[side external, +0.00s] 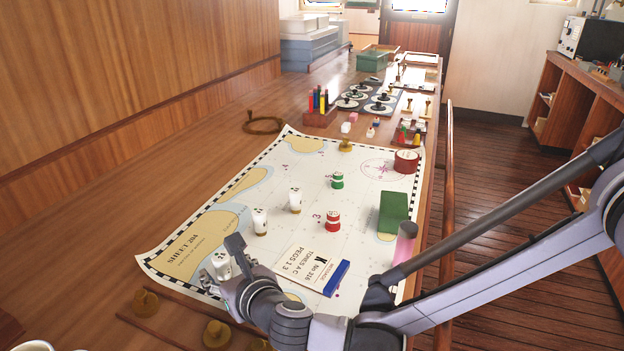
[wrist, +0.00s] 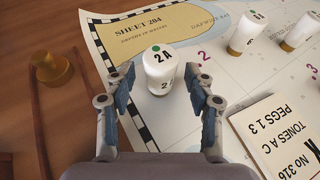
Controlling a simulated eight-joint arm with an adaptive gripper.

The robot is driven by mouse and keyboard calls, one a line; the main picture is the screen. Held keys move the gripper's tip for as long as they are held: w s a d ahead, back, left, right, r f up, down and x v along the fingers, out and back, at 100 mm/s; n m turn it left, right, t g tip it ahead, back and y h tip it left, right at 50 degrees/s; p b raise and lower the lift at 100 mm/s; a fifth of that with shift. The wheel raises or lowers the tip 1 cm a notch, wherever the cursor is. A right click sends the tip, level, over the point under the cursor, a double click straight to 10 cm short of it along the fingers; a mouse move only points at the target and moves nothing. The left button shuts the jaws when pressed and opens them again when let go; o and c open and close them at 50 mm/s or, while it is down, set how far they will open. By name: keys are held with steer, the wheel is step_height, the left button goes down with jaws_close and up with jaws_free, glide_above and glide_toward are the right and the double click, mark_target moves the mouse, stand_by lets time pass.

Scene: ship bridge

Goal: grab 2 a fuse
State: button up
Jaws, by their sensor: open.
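A white fuse (wrist: 161,72) marked 2A, with a green dot on its top, stands upright on the chart (wrist: 205,22). It also shows in the side view (side external: 221,262), partly covered by my gripper (side external: 226,268). In the wrist view my gripper (wrist: 163,88) is open, with one finger left and one right of the fuse. I see no clear contact, and the base of the fuse is between the fingers. Two more white fuses stand farther along the chart, one nearer (side external: 260,221) and one farther (side external: 295,200).
A message card (side external: 312,268) and a blue block (side external: 337,278) lie to the right. Red (side external: 333,221) and green (side external: 338,180) reels and a green block (side external: 393,212) stand beyond. A brass knob (wrist: 52,70) is on the wood at left.

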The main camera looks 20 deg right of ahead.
steer(key=shift+w+a+f, duration=0.15)
steer(key=shift+w+f, duration=0.1)
steer(key=shift+w, duration=0.35)
jaws_close()
steer(key=shift+r, duration=0.15)
